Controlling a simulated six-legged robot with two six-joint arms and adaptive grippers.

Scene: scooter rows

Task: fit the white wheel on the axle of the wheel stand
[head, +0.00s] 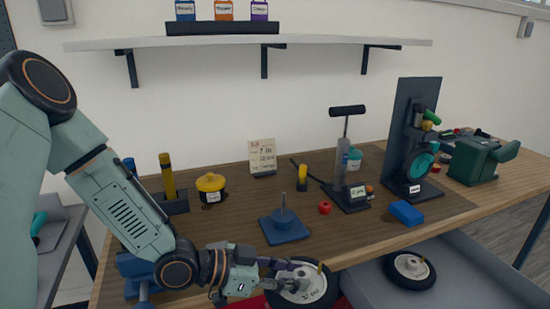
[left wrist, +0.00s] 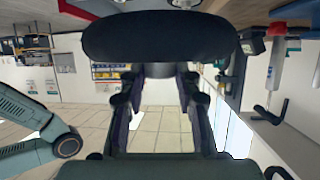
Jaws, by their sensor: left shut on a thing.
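The wheel stand (head: 284,229) is a blue square base with a thin upright axle, bare, on the workbench near its front edge. My left gripper (head: 284,275) is shut on the white wheel (head: 314,289), which has a white hub and a black tyre. The wheel is in front of the bench edge, below and slightly right of the stand, apart from it. In the left wrist view the black tyre (left wrist: 160,38) spans the top, across the fingers of my left gripper (left wrist: 160,75). My right gripper is not in view.
A second wheel (head: 409,270) lies on a grey surface below the bench at right. A blue block (head: 406,212), a red knob (head: 325,208), a pump (head: 347,170) and a yellow pot (head: 211,187) stand around the axle. Bench space directly beside the stand is clear.

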